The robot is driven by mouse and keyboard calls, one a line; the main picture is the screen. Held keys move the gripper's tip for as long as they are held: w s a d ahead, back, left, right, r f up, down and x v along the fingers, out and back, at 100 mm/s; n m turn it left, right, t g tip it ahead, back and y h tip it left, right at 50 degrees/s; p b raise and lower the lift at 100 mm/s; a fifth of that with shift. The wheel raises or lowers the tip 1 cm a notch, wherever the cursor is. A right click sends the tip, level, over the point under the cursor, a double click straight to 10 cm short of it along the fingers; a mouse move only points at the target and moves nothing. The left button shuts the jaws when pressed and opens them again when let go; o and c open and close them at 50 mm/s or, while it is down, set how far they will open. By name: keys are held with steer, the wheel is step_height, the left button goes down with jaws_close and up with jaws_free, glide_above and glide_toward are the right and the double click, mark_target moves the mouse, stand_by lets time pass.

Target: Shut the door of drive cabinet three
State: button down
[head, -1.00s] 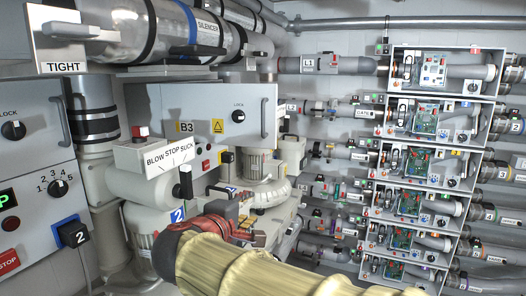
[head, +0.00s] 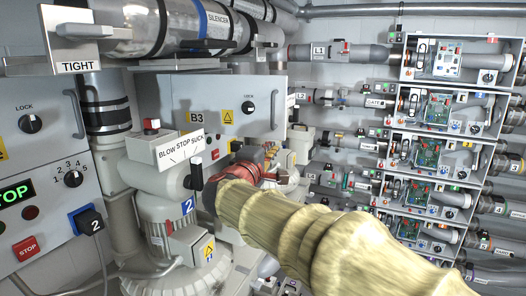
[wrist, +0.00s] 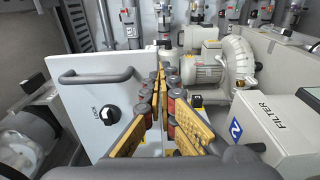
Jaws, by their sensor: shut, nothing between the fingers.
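In the head view, the grey cabinet marked B3 (head: 180,92) stands at centre left. Its grey door (head: 232,92) carries a LOCK knob (head: 249,108) and a dark bar handle (head: 274,110). The door also fills the left of the wrist view (wrist: 85,85), turned sideways. I cannot tell how far it stands from its frame. My gripper (wrist: 160,78), with yellow fingers and dark and red rollers, is shut and empty beside the door's right edge in the wrist view; contact is unclear. In the head view my gripper (head: 255,160) is below the door, partly hidden by my yellow-sleeved arm.
A BLOW STOP SUCK switch box (head: 180,150) and a blower motor (head: 185,235) crowd the near left of my arm. A control panel (head: 35,150) stands far left. Circuit-board boxes (head: 440,110) and pipes line the right. The wrist view shows a FILTER box (wrist: 250,120) close on the right.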

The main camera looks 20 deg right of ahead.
steer(key=x, duration=0.3)
steer(key=shift+w+p, duration=0.1)
steer(key=shift+p, duration=0.2)
steer(key=shift+d, duration=0.1)
